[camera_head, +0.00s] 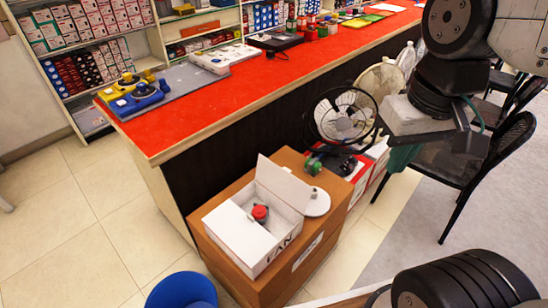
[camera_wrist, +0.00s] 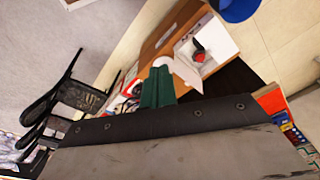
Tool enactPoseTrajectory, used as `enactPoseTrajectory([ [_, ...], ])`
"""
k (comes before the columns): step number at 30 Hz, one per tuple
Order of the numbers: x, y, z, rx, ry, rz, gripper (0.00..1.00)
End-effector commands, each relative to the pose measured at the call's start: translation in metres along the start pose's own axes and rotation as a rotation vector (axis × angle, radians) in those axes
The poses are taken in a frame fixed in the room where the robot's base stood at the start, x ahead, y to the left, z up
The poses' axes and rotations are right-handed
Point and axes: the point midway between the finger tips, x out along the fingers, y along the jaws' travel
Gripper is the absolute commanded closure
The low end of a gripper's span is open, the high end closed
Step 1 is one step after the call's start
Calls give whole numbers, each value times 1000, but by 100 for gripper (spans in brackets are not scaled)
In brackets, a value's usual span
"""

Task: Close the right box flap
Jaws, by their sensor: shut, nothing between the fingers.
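An open white box (camera_head: 277,256) marked "FAN" stands on a brown carton. Its far-right flap (camera_head: 283,181) stands raised. A white panel (camera_head: 235,235) lies along its near-left side; I cannot tell whether it is a closed flap. A red-and-dark object (camera_head: 260,213) sits inside, also visible in the wrist view (camera_wrist: 198,52). My gripper (camera_head: 401,158) has green fingers and is shut and empty, up to the right of the box and apart from it. In the wrist view, the shut fingers (camera_wrist: 158,86) point toward the box area (camera_wrist: 222,44).
A black fan (camera_head: 343,117) stands behind. The red counter (camera_head: 220,95) runs alongside. Black chairs (camera_head: 505,150) are at right; a blue bin (camera_head: 182,291) is in front.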

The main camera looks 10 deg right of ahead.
Motion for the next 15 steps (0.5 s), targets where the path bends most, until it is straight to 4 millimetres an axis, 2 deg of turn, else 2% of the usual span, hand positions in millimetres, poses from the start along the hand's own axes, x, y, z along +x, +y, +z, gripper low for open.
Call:
enactPoseTrajectory([
  [5, -6, -3, -45, 88, -54, -29, 100],
  [8, -5, -4, -79, 153, -91, -49, 100],
  [15, 14, -5, -162, 310, -179, -92, 100],
])
